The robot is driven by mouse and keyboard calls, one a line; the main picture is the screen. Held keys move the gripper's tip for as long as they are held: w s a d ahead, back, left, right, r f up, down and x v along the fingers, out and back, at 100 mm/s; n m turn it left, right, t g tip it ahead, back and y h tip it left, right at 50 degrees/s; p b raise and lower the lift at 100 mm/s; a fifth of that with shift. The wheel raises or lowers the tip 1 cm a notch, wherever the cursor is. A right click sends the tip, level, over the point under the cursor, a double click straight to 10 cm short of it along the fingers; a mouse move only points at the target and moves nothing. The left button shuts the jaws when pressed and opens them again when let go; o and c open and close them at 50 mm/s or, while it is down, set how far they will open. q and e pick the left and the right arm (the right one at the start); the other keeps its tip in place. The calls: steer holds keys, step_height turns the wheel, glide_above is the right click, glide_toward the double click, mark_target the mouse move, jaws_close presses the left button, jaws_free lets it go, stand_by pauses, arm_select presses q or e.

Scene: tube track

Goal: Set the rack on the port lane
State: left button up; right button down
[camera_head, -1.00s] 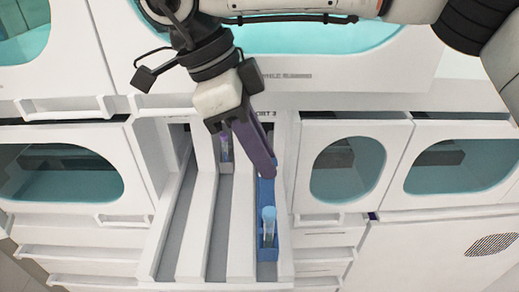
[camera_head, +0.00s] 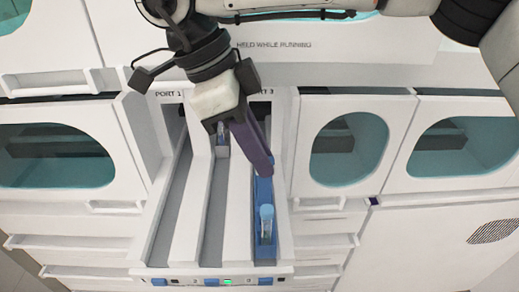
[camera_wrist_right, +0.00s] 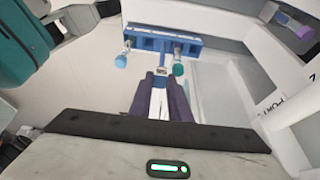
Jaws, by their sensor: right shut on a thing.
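A blue rack (camera_head: 274,247) is over the right lane (camera_head: 240,225), the one under the PORT 3 label, near the lane's front end. A tube with a light blue cap (camera_head: 266,212) stands in it. In the right wrist view the rack (camera_wrist_right: 150,43) also carries a teal-capped tube (camera_wrist_right: 178,69). My right gripper (camera_head: 266,168) has purple fingers and is shut on the rack at its far part. Whether the rack rests on the lane floor or hangs just above it I cannot tell. My left gripper is not in view.
A pale rack (camera_head: 222,151) with a purple-capped tube stands at the back of the middle lane. The left lane (camera_head: 172,215) looks empty. Low white walls divide the lanes. Small lights and blue marks (camera_head: 227,282) line the front edge. Windowed cabinets (camera_head: 345,150) flank the lanes.

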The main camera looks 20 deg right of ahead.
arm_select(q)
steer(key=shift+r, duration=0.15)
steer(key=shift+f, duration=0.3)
arm_select(e)
steer(key=shift+f, duration=0.85)
stand_by(0.4)
steer(key=c, duration=1.6)
jaws_free()
